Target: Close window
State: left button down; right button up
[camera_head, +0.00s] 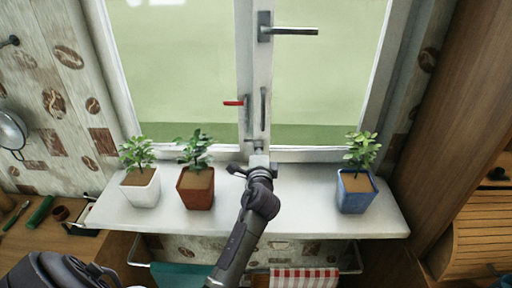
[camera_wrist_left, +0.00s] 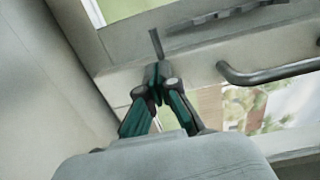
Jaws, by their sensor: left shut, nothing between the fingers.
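The window (camera_head: 180,70) has two panes in white frames above a white sill. A dark lever handle (camera_head: 290,31) points right at the top of the middle frame. A red lever (camera_head: 233,103) and a slim upright grey handle (camera_head: 263,106) are lower down. My left gripper (camera_head: 258,152) is at the foot of the middle frame, just above the sill. In the left wrist view its fingertips (camera_wrist_left: 157,72) are together and empty, close to the white frame (camera_wrist_left: 195,58). A dark bar handle (camera_wrist_left: 268,75) is to their right. I cannot tell whether the sashes are fully shut.
On the sill (camera_head: 290,205) stand a white pot (camera_head: 141,188) and a red-brown pot (camera_head: 196,190) to the left of my gripper, and a blue pot (camera_head: 355,194) to the right. Cloths hang on a rail below. A wooden cabinet (camera_head: 455,110) bounds the right side.

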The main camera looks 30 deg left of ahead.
pick_arm(q)
jog(key=shift+w+a+r+m+t+h+p, duration=0.5)
jog(key=shift+w+a+h+p, duration=0.2)
jog(key=shift+w, duration=0.15)
pick_arm(e)
jog(key=shift+s+d+r, duration=0.1)
jog(key=shift+s+r, duration=0.4)
jog(key=shift+r, duration=0.1)
pick_arm(q)
jog(key=shift+r, duration=0.15)
pick_arm(e)
jog(key=shift+r, duration=0.1)
